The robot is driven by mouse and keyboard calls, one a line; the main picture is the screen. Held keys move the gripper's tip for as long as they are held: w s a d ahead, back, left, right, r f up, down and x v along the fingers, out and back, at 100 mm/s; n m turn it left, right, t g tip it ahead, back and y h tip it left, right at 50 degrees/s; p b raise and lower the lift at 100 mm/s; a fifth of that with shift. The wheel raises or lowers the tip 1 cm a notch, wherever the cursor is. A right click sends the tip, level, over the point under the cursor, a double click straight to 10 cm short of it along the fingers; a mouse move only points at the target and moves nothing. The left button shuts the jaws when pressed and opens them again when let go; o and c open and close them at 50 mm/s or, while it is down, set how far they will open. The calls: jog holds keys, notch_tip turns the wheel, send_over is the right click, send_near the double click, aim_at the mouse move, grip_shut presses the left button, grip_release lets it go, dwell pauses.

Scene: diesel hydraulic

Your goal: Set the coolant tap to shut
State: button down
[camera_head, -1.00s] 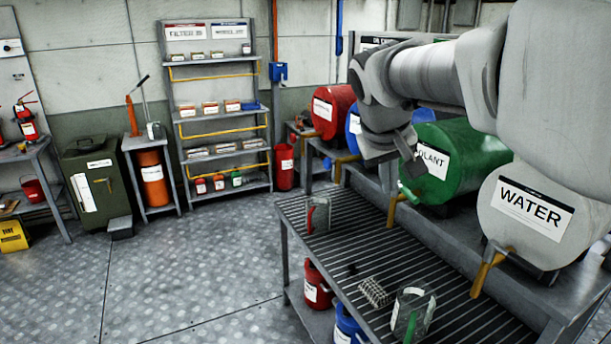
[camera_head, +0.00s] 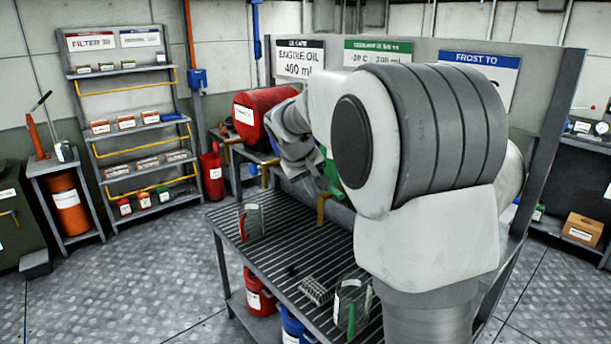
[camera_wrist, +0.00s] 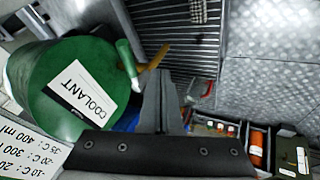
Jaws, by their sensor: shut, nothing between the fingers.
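The green coolant drum (camera_wrist: 50,85), labelled COOLANT, fills the left of the wrist view. Its tap has a yellow spout (camera_wrist: 156,57) and a green lever handle (camera_wrist: 126,57), which lies at an angle across the spout in this view. My gripper (camera_wrist: 160,78) is shut and empty, with its tips just beside the tap; a small gap shows between them and the handle, but contact is hard to judge. In the head view my arm hides most of the drum, and the yellow spout (camera_head: 321,207) shows below my wrist.
The slatted bench (camera_head: 275,262) is below the tap, with a clear jug (camera_head: 251,221), another jug (camera_head: 352,308) and a metal spring-like part (camera_head: 315,290) on it. A red drum (camera_head: 262,108) stands farther left. A shelf rack (camera_head: 130,120) is at the back.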

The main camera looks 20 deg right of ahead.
jog(key=d, duration=0.3)
jog(key=shift+w+d+f, duration=0.2)
jog(key=shift+w+d, duration=0.05)
jog(key=shift+d, duration=0.1)
jog(key=shift+s+d, duration=0.1)
jog(key=shift+d, duration=0.85)
jog(key=shift+a, duration=0.1)
